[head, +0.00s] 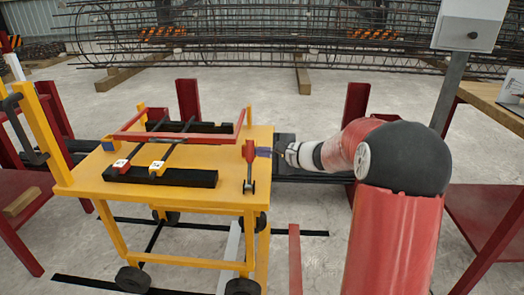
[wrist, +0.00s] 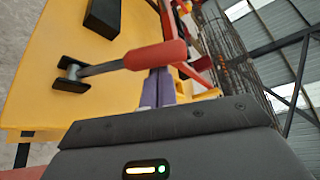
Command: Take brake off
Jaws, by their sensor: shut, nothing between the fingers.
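The brake looks to be a small lever with a red grip (head: 249,151) on a dark base, standing upright at the right side of the yellow cart (head: 230,146). In the wrist view the lever's red grip (wrist: 156,55) lies across the picture just beyond the fingertips, and its grey rod runs left to the base. My gripper (head: 264,152) is shut and empty, with its purple fingers (wrist: 158,88) right beside the grip. I cannot tell whether they touch it.
On the cart are black blocks (head: 190,177), two rods with white-topped clamps and a red frame. A long rebar cage (head: 250,45) lies behind. Red posts (head: 188,100) stand around the cart. A grey control box (head: 468,25) on a pole is at the right.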

